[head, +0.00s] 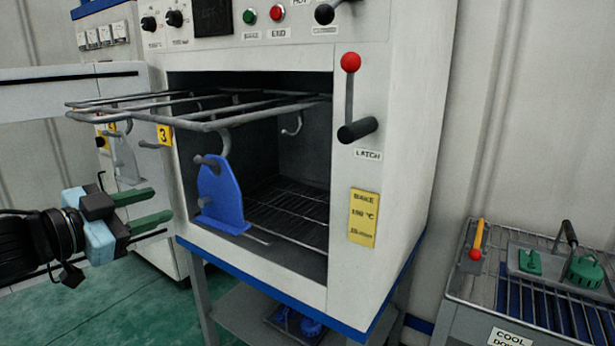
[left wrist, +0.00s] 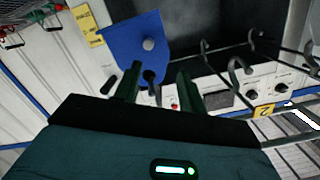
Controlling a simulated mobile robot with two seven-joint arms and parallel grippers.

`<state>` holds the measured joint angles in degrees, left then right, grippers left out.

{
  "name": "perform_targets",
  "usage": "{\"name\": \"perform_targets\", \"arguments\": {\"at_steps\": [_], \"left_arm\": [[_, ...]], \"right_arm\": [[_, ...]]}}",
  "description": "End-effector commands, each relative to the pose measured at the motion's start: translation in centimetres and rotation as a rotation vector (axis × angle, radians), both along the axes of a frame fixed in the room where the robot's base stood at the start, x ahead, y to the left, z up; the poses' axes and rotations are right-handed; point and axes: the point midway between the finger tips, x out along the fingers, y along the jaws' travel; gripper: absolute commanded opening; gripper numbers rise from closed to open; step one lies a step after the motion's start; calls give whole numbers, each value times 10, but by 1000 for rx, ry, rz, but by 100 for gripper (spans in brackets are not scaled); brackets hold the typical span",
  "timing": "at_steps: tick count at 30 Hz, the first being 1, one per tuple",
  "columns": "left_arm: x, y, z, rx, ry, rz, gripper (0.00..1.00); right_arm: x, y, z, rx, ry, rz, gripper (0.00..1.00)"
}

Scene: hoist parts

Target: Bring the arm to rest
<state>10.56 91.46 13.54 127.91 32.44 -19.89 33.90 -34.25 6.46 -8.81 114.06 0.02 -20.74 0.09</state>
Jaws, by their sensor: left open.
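My left gripper (head: 160,205) is open and empty, with its green fingers pointing right, just left of the blue part in the head view. The blue plate-like part (head: 218,195) hangs from a hook (head: 222,145) at the oven's mouth, with grey pegs on it. In the left wrist view the blue part (left wrist: 130,35) shows beyond the open fingers (left wrist: 157,85). From these views I cannot tell the exact gap between fingers and part. My right gripper is not in view.
A wire rack (head: 190,105) sticks out of the open oven (head: 385,200), with further hooks under it. The open door (head: 70,90) stands at left. A latch lever (head: 350,95) is on the oven's front. A cooling bench (head: 455,285) with green parts is at right.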

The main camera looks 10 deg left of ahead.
Motion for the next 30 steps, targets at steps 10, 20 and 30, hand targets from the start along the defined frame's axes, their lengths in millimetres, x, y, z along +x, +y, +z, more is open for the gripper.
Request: {"name": "perform_targets", "arguments": {"at_steps": [10, 20, 30], "left_arm": [[-11, 36, -123, -98, 123, 98, 41], [-83, 33, -298, -180, 329, 226, 41], [-209, -41, -439, -243, 568, 324, 41]], "right_arm": [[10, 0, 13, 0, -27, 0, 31], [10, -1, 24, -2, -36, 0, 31], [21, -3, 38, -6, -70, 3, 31]]}}
